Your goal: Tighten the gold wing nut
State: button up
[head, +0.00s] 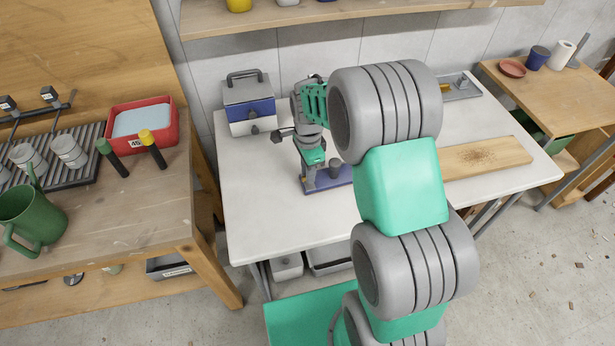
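I cannot make out the gold wing nut; it may be hidden by my arm or too small to see. My gripper (310,184) appears to point down at the end of my grey and teal wrist, over the left part of a blue base plate (343,178). A short dark grey post (336,168) stands on this plate, just right of the gripper. My large arm links cover the plate's right side. The fingers are too small to show whether they are open, hold anything or touch the plate.
A blue and grey box (248,104) with a handle stands at the white table's (260,210) back left. A wooden board (487,158) lies at the right. A grey tray (462,91) with a small yellow item is behind my arm. The table's front left is clear.

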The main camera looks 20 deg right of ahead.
jog(key=shift+r+p, duration=1.85)
jog(key=shift+r, duration=1.25)
jog(key=shift+f, duration=0.1)
